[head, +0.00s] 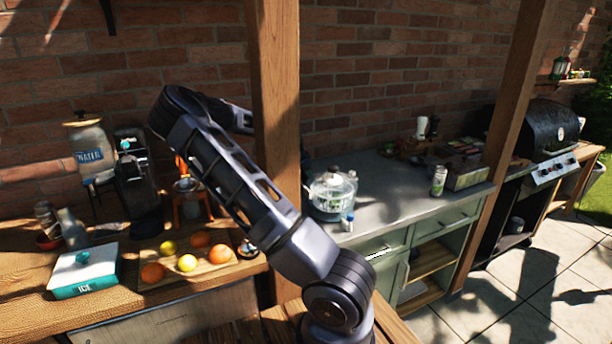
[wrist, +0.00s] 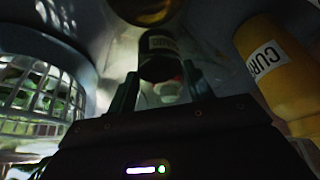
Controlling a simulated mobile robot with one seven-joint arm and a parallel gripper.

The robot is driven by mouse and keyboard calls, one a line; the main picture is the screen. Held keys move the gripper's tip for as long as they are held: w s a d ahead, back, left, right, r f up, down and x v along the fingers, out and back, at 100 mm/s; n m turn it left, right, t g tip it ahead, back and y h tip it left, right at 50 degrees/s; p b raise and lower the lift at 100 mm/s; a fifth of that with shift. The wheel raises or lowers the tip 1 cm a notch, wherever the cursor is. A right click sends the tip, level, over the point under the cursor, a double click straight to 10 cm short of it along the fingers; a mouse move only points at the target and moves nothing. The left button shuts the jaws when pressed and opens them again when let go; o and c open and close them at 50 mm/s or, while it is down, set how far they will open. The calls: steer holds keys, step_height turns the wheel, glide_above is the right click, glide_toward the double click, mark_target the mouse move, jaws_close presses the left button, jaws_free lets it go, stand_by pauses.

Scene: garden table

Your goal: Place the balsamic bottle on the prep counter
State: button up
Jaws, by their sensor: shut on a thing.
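My gripper (wrist: 160,88) is shut on a dark bottle with a label, taken as the balsamic bottle (wrist: 159,60), seen between the two fingers in the wrist view. The label is too dark to read. In the head view my arm reaches up and bends back behind the wooden post, which hides the gripper and the bottle. A grey-topped counter with green drawers (head: 400,202), likely the prep counter, stands right of the post. I cannot tell whether the bottle touches a surface.
A yellow bottle marked "CUR" (wrist: 265,62) is close on the right, and a basket with greens (wrist: 40,88) on the left. A glass bowl (head: 331,192) stands near the wooden post (head: 276,100). The grey counter's middle is mostly clear.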

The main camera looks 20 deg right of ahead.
steer(key=o, duration=1.1)
steer(key=shift+f, duration=0.1)
steer(key=shift+o, duration=0.2)
steer(key=v, duration=1.2)
